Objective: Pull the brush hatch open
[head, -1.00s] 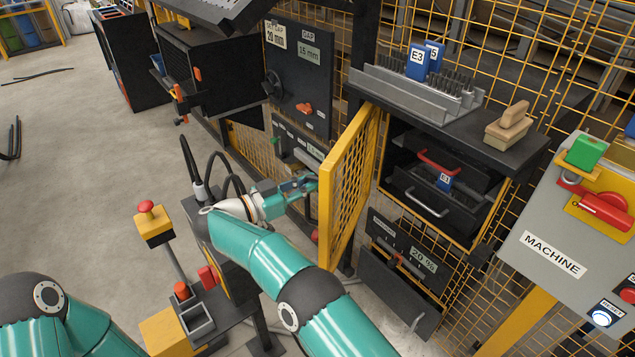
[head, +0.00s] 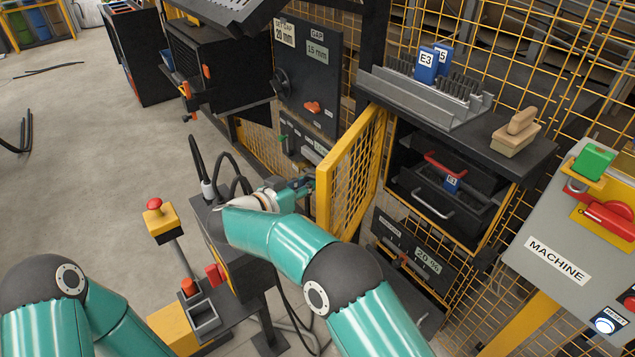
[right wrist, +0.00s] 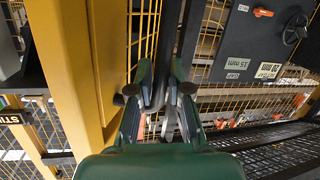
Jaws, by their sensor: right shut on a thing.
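The brush hatch (head: 352,172) is a yellow-framed mesh door. It stands swung out from the left side of the dark brush cabinet, with its free edge toward me. My right gripper (head: 308,186) is at the hatch's free edge, on its left side, partly hidden by my arm and the frame. In the right wrist view my right gripper (right wrist: 160,90) is shut on the hatch handle, a grey bar between its fingers, with the yellow hatch frame (right wrist: 72,60) close on the left. My left gripper is outside the views; only its arm shows at lower left.
Inside the open cabinet are black drawers with a red handle (head: 445,163) and a grey handle (head: 432,204). A wooden-backed brush (head: 515,135) lies on the shelf above. A stand with a red button (head: 154,204) is left of my right arm. The grey machine panel (head: 570,240) is at right.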

